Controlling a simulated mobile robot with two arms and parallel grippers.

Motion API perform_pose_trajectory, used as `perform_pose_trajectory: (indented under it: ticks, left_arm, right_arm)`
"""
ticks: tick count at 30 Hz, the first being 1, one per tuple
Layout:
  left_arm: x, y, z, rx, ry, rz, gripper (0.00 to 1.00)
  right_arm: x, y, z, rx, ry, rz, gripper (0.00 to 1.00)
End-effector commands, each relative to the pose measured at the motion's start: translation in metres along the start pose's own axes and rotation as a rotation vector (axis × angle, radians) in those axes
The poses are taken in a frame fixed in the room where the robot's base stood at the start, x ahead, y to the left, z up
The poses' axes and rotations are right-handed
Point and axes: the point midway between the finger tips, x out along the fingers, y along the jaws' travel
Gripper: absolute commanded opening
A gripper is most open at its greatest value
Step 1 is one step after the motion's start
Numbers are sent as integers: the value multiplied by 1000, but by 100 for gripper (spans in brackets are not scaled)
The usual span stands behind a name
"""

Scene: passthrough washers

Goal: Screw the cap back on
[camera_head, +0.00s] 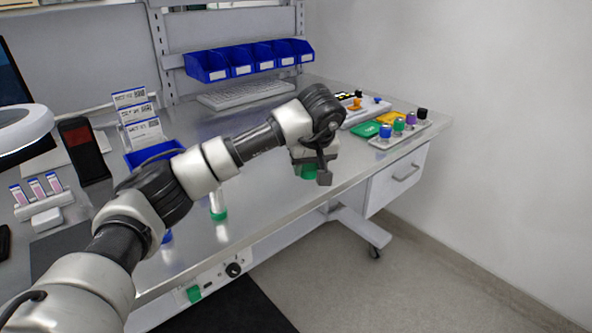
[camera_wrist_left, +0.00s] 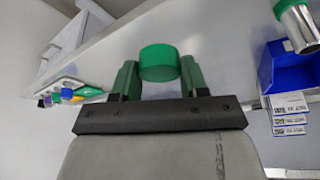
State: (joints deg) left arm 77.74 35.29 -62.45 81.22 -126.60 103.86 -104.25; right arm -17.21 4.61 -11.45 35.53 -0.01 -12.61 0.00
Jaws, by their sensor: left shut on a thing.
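My left gripper (camera_head: 309,172) is over the right part of the steel bench, its green fingers partly hidden by its own body. In the left wrist view, the gripper (camera_wrist_left: 159,82) is shut on a round green cap (camera_wrist_left: 159,62) between its two green fingers. A slim pale, silvery cylinder with a green lower end (camera_head: 218,203) stands on the bench left of the gripper, apart from it. A silvery cylinder with a green end (camera_wrist_left: 298,24) also shows at the top right of the left wrist view. My right gripper is not in view.
Blue bins (camera_head: 250,61) hang at the back above a keyboard (camera_head: 248,93). A blue card holder (camera_head: 153,155) stands left. The middle bench is mostly clear.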

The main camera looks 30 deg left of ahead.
Motion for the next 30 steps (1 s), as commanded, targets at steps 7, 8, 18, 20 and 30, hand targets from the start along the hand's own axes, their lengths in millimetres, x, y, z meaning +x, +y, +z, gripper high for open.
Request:
perform_pose_trajectory:
  ticks: [7,8,18,20,30]
  left_arm:
    - [-1,1,0,-1,0,0,22]
    - [-1,1,0,0,0,0,22]
    - [8,-5,26,87,11,27,22]
    - [12,-10,43,143,17,48,22]
    - [17,-56,171,518,17,202,22]
  right_arm:
    - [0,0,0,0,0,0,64]
    - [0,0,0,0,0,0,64]
    - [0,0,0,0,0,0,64]
    - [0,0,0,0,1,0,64]
    - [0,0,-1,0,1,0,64]
